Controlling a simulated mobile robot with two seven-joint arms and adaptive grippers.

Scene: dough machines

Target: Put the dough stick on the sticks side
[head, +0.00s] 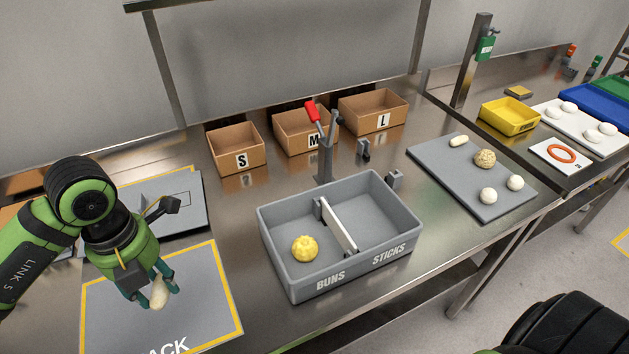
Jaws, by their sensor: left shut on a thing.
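My left gripper (155,290) is shut on a pale dough stick (158,297), above the grey mat with a yellow border at the lower left. The fingers hide part of the stick. The grey bin (291,281) stands in the middle, with a white divider (338,226) inside it. Its left compartment, marked BUNS, holds a yellow bun (305,248). Its right compartment, marked STICKS (389,254), looks empty. The gripper is to the left of the bin, apart from it. My right gripper is not in view.
A lever post with a red handle (312,111) stands behind the bin. Cardboard boxes S (241,160), M and L stand further back. A grey board (470,178) at the right carries several dough pieces. A yellow bin (509,117) is beyond it.

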